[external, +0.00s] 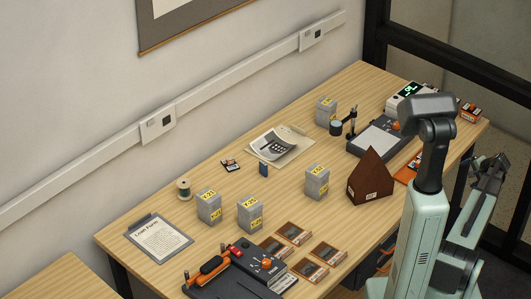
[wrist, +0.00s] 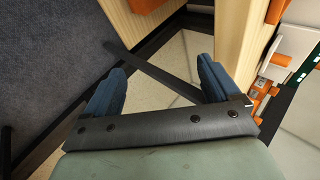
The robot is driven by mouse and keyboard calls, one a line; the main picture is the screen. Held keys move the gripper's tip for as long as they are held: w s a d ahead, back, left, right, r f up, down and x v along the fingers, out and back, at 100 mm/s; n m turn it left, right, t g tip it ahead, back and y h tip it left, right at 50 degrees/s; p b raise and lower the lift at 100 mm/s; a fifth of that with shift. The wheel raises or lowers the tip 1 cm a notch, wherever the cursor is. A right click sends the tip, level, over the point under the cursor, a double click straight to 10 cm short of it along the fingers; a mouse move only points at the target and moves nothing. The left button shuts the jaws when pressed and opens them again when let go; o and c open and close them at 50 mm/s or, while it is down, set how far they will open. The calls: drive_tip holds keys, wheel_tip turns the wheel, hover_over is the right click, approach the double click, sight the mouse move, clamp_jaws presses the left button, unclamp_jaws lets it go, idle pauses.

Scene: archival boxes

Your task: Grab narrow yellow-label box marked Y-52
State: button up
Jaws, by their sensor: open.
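Grey boxes with yellow labels stand upright on the wooden desk in the external view. One is at the left (external: 209,206), one is just right of it (external: 250,214), one is near the middle (external: 317,182), and one is at the back (external: 326,111). Their label print is too small to read surely, so I cannot tell which is Y-52. My gripper (wrist: 163,70) is open and empty in the wrist view, its blue fingers apart above the floor. My arm stands at the right of the desk, away from the boxes.
A brown peaked block (external: 371,178) stands right of the middle box. Small framed trays (external: 292,233) and a dark device (external: 240,275) lie at the front.

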drive_tip(key=d+r+t+h, duration=0.1)
drive_tip(key=d+r+t, duration=0.2)
drive_tip(key=r, duration=1.4)
drive_tip(key=w+a+n+g+y, duration=0.1)
drive_tip(key=w+a+n+g, duration=0.3)
drive_tip(key=a, duration=1.3)
drive_tip(key=a+n+g+y, duration=0.2)
drive_tip(key=a+n, duration=0.5)
drive_tip(key=a, duration=1)
drive_tip(key=n+g+h, duration=0.5)
drive_tip(key=n, duration=0.5)
approach(317, 183)
drive_tip(key=w, duration=0.1)
drive_tip(key=w+r, duration=0.1)
drive_tip(key=w, duration=0.1)
drive_tip(key=shift+f, duration=0.45)
drive_tip(key=shift+w+d+f, duration=0.1)
drive_tip(key=shift+f, duration=6.25)
